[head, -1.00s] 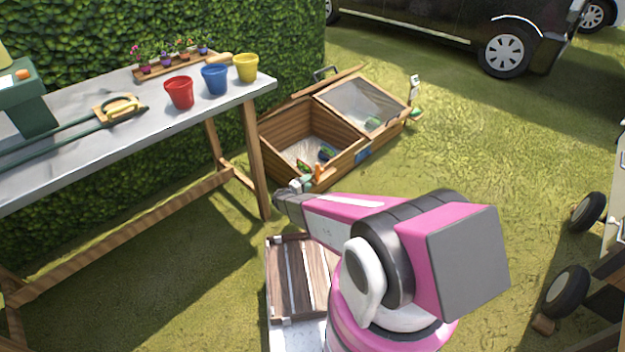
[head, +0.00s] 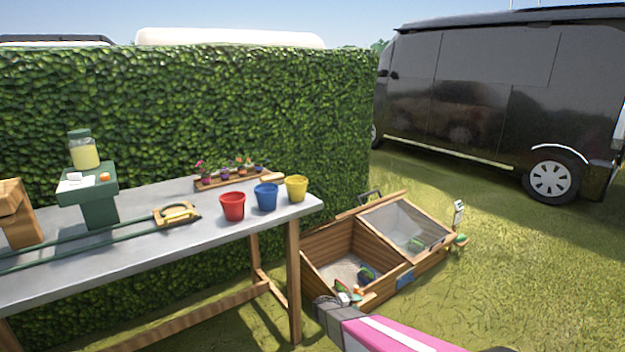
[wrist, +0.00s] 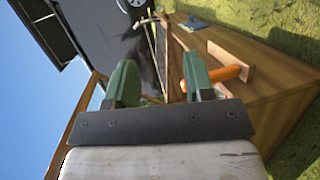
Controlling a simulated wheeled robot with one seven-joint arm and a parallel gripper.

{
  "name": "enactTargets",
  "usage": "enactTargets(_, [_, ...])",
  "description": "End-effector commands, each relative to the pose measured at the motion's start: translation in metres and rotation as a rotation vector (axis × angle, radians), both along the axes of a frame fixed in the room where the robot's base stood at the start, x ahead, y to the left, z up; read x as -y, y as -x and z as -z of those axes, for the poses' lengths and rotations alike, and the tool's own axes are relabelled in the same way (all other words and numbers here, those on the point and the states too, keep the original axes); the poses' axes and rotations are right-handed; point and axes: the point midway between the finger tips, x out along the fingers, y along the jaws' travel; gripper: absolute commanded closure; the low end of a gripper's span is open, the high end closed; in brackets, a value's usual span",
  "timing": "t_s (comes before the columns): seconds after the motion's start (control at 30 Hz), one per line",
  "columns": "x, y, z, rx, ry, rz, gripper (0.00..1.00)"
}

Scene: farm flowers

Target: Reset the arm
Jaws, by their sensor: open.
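My arm (head: 385,334) is pink and white and enters the head view at the bottom edge, with only its forward part showing. My gripper (wrist: 160,82) has two green fingers standing apart in the wrist view, with nothing held between them. In the head view, the gripper's end is small and overlaps the near front corner of the wooden cold frame, so I cannot tell the gap between them. The cold frame (head: 330,238) has an open left bay and a glazed lid (head: 405,224) over the right bay. An orange handle (wrist: 226,73) shows beside the right finger.
A grey-topped table (head: 140,240) stands at left with red (head: 232,207), blue (head: 265,197) and yellow (head: 297,188) pots near its right end. A hedge (head: 200,110) runs behind it. A black van (head: 490,95) is at back right. Grass (head: 520,270) at right is clear.

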Motion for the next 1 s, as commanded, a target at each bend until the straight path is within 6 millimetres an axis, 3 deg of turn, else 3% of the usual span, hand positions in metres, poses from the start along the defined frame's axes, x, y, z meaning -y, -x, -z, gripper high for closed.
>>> enactTargets(0.03, [0.011, 0.017, -0.022, -0.019, -0.050, 0.045, 0.52])
enactTargets(0.1, [0.021, 0.032, -0.039, -0.049, -0.123, 0.102, 0.52])
enactTargets(0.43, [0.041, 0.109, -0.113, -0.173, -0.511, 0.298, 0.52])
enactTargets(0.8, [0.020, 0.191, -0.196, -0.250, -1.005, 0.363, 0.52])
enactTargets(1.0, [0.002, 0.221, -0.235, -0.257, -1.228, 0.337, 0.52])
